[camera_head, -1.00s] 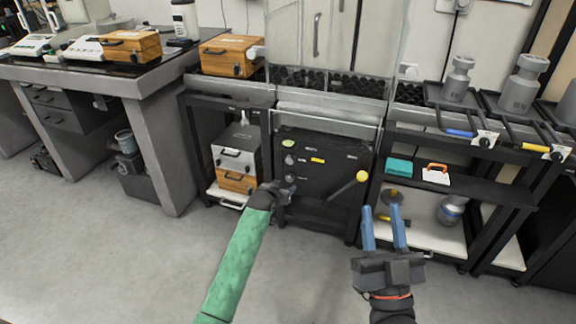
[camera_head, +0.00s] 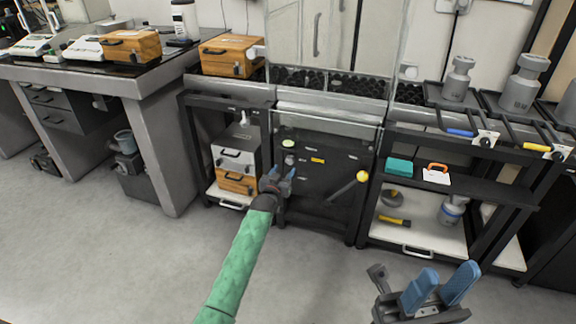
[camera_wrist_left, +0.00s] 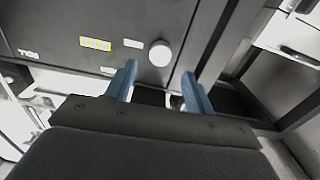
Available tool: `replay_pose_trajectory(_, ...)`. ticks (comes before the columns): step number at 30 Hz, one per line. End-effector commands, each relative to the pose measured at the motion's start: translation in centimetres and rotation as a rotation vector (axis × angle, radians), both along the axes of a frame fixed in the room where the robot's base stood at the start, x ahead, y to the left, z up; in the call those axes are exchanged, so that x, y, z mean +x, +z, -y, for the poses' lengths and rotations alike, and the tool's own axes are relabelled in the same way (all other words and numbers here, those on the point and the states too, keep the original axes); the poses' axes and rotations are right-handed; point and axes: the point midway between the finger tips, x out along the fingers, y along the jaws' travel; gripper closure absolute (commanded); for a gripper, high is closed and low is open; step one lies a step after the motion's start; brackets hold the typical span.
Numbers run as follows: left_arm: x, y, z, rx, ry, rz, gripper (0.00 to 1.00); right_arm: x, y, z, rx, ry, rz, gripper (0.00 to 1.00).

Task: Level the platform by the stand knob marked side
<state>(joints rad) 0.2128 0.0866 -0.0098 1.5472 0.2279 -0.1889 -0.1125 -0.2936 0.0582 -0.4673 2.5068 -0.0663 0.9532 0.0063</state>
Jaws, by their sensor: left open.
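The dark stand front panel (camera_head: 335,165) is below the glass enclosure. It carries a pale green round knob (camera_head: 289,144), a yellow label (camera_head: 318,160) and a lever with a yellow ball (camera_head: 362,176). My left gripper (camera_head: 281,177) is open in front of the panel's left part, hiding some of it. In the left wrist view, a pale round knob (camera_wrist_left: 159,53) lies beyond and between the open blue fingers (camera_wrist_left: 157,85), apart from them. The label writing is too small to read surely. My right gripper (camera_head: 440,287) is open and empty, low at the right, over the floor.
Wooden cases (camera_head: 232,56) and a white-and-wood case pair (camera_head: 236,160) stand left of the panel. A right shelf (camera_head: 440,240) holds a hammer (camera_head: 395,220) and a metal weight (camera_head: 452,210). Grey weights (camera_head: 458,80) stand above. The floor in front is clear.

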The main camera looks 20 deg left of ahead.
Motion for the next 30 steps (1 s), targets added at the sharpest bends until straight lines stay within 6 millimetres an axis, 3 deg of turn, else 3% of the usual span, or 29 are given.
replay_pose_trajectory(6, 3.1, -0.1, 0.1, 0.000, 0.000, 0.000, 0.46, 0.1, -0.6, -0.2, 0.009, 0.018, 0.003, 0.64)
replay_pose_trajectory(12, 5.0, -0.2, 0.2, 0.000, 0.000, -0.001, 0.46, 0.1, -0.7, -0.4, 0.015, 0.033, 0.003, 0.64)
replay_pose_trajectory(25, 5.7, 0.0, 0.2, 0.000, 0.000, -0.001, 0.46, 0.1, -0.7, -0.5, 0.016, 0.039, 0.002, 0.64)
replay_pose_trajectory(30, 5.7, 0.0, 0.2, 0.000, 0.000, -0.001, 0.80, 0.1, -0.7, -0.5, 0.016, 0.038, 0.003, 0.64)
